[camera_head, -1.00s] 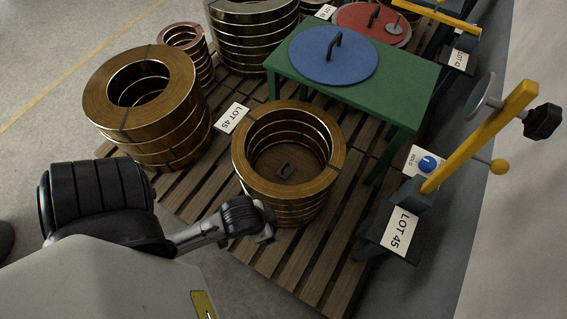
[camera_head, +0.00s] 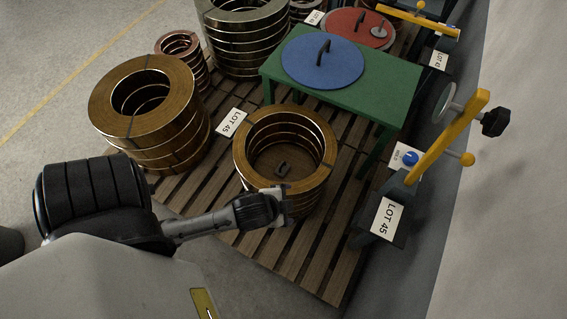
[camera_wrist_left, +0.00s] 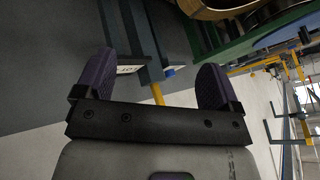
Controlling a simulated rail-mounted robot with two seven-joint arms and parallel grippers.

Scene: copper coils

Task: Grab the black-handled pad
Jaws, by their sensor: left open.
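A blue round pad (camera_head: 322,61) with an upright black handle (camera_head: 324,48) lies flat on the green table (camera_head: 390,85). A red round pad (camera_head: 345,24) with a dark handle lies behind it. Another small dark handle (camera_head: 282,168) stands at the bottom of the front copper coil (camera_head: 243,150). My left gripper (camera_head: 281,205) is at the near side of that coil's rim, overlapping it in the head view; whether they touch is unclear. In the left wrist view its two purple fingers (camera_wrist_left: 155,82) are apart with nothing between them. My right gripper is in neither view.
A large copper coil (camera_head: 175,98) stands left, others behind. Right of the table is a yellow-armed stand (camera_head: 440,145) with a LOT 45 card (camera_head: 387,219). The wooden pallet (camera_head: 210,195) is bare around the front coil. The grey floor (camera_head: 60,120) is clear at left.

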